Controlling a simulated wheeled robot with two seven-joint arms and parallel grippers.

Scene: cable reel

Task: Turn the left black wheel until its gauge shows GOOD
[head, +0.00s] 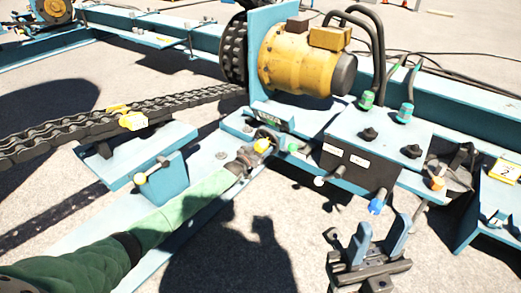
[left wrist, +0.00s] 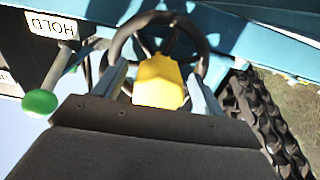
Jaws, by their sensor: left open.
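The left black wheel (head: 268,132) is a small ring on the blue frame below the yellow motor. In the left wrist view the black wheel (left wrist: 204,46) fills the top middle, with a yellow piece (left wrist: 158,82) in front of its hub. My left gripper (head: 257,149) is at the wheel. Its fingers are apart on either side of the yellow piece, in front of the rim; I cannot tell whether they touch it. A small dark display (head: 273,116) sits just behind the wheel; its text is too small to read. My right gripper (head: 379,240) is open and empty at lower right.
A yellow motor (head: 295,60) stands behind the wheel. A green-knobbed lever (left wrist: 40,102) is close beside the wheel, near a HOLD label (left wrist: 50,25). A blue box (head: 380,130) with black knobs stands to the right. A heavy chain (head: 90,125) runs left.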

